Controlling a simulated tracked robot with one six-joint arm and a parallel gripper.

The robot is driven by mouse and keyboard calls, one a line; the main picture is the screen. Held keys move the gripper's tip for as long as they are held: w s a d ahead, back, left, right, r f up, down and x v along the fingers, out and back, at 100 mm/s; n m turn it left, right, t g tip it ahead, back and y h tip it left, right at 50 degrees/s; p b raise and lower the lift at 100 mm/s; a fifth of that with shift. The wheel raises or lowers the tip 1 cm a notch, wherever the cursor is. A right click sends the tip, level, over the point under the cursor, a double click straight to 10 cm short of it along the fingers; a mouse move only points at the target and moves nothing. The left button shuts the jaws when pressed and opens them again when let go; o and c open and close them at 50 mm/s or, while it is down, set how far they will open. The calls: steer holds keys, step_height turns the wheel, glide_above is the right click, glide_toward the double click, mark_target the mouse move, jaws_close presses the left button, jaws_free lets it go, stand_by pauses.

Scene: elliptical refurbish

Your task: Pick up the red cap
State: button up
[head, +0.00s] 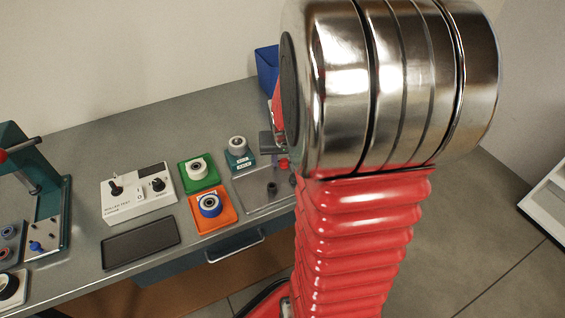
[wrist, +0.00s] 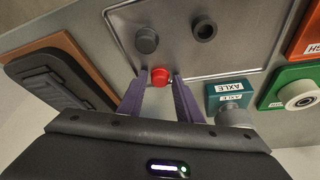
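The red cap (wrist: 160,76) sits on a grey metal tray (wrist: 180,62) near its edge in the wrist view. It also shows small in the head view (head: 283,163), beside my arm. My gripper (wrist: 159,82) has two purple fingers spread apart, with the red cap between their tips. A narrow gap seems to show on each side of the cap, so the fingers do not look closed on it. In the head view my arm hides most of the gripper.
Two dark grey caps (wrist: 146,40) (wrist: 203,28) stand on the same tray. A teal AXLE block (wrist: 228,92) stands close to the right finger. Green (head: 199,174) and orange (head: 212,212) trays hold rollers. A blue bin (head: 266,68) stands at the back.

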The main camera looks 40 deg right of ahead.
mark_target(284, 163)
steer(key=shift+c, duration=0.5)
steer(key=c, duration=0.7)
step_height(284, 163, up, 10)
stand_by(0.5)
stand_by(0.5)
